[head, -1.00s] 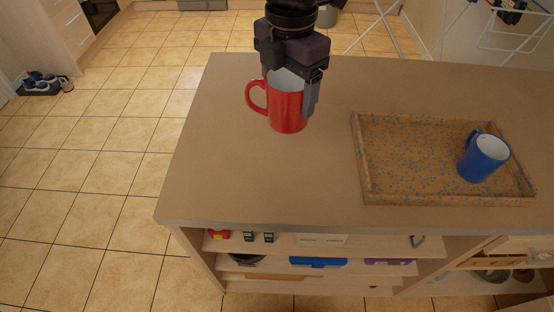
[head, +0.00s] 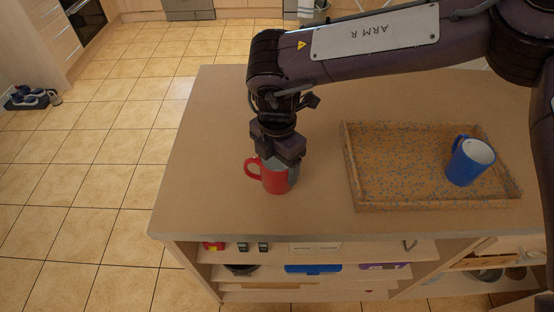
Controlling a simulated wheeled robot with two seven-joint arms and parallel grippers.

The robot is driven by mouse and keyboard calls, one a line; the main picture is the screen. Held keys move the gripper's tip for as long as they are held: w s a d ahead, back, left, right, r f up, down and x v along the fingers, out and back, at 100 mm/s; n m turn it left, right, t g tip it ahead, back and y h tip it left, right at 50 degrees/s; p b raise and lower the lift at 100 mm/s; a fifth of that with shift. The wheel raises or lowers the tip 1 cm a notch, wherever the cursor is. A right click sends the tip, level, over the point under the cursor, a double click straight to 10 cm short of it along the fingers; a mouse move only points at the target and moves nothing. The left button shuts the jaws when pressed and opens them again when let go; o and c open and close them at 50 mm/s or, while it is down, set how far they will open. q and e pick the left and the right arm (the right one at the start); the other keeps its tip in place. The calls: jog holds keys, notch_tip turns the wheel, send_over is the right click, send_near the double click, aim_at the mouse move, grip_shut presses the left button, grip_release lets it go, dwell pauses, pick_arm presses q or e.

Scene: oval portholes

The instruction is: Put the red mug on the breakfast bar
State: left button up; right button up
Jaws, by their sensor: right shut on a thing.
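The red mug (head: 274,182) is at the left part of the breakfast bar (head: 196,185), upright, with its handle to the left. My right gripper (head: 279,166) points down over it and is shut on its wall at the rim. The gripper hides part of the mug's rim and right side. The mug's base is at or very close to the bar top; I cannot tell whether it touches. My left gripper is not in view.
A speckled tray (head: 357,183) holding a blue mug (head: 469,162) lies to the right on the bar. Shelves with several items (head: 313,268) are under the bar's front edge. The bar top around the red mug is clear. Tiled floor (head: 95,190) lies to the left.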

jog(key=o, duration=1.2)
jog(key=shift+f, duration=0.1)
jog(key=shift+c, duration=0.2)
jog(key=shift+r, duration=0.65)
notch_tip(320, 180, up, 11)
jog(key=b, duration=0.1)
jog(key=shift+s, duration=0.1)
